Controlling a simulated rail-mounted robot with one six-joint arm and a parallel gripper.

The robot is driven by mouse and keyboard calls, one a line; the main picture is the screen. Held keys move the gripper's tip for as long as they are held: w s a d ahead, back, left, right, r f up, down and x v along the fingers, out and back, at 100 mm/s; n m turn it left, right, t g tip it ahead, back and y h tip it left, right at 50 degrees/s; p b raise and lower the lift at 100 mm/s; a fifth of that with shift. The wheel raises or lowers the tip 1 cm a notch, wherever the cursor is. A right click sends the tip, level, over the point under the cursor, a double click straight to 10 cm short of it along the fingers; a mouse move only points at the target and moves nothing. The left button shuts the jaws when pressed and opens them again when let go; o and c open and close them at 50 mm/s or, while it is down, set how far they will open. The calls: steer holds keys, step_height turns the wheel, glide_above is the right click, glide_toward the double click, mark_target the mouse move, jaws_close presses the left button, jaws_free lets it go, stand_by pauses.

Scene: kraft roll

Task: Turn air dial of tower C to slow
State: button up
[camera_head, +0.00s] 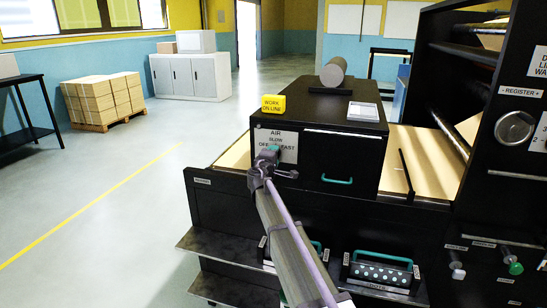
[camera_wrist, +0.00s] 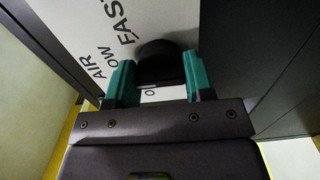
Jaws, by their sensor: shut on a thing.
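The air dial shows in the wrist view as a dark round knob (camera_wrist: 160,62) on a white label plate (camera_wrist: 150,22). The plate also shows in the head view (camera_head: 287,141), with the words AIR, SLOW, OFF and FAST. My gripper (camera_wrist: 158,80) has its two green fingers on either side of the knob and is shut on it. In the head view my gripper (camera_head: 268,155) covers the knob. The dial's pointer is hidden, so I cannot tell its setting. The plate is on the front of a black cabinet (camera_head: 340,160).
A teal handle (camera_head: 337,181) is right of the dial on the cabinet front. A yellow WORK ON LINE block (camera_head: 272,105), a grey roll (camera_head: 333,71) and a white card (camera_head: 363,111) are on top. Teal-handled trays (camera_head: 382,272) are below. The floor at left is open.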

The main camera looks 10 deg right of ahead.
stand_by(0.3)
steer(key=o, duration=0.9)
steer(key=v, duration=1.1)
steer(key=s+d+f+m+g, duration=0.3)
steer(key=s+f+m+g, duration=0.25)
steer(key=s, duration=0.35)
steer(key=s+d+f+m+g, duration=0.45)
steer(key=s+f, duration=0.25)
steer(key=s, duration=0.2)
steer(key=s+a+f+m+g+y, duration=0.1)
steer(key=s+g+y, duration=0.1)
steer(key=s, duration=0.4)
steer(key=s+f+g+y, duration=0.2)
steer(key=s+y, duration=0.1)
steer(key=s, duration=0.4)
steer(key=s+a+f+m+g+y, duration=0.1)
steer(key=s+g+y, duration=0.1)
steer(key=s, duration=0.5)
steer(key=shift+a+f+m+y, duration=0.3)
steer(key=shift+f+y, duration=0.05)
steer(key=shift+y, duration=0.25)
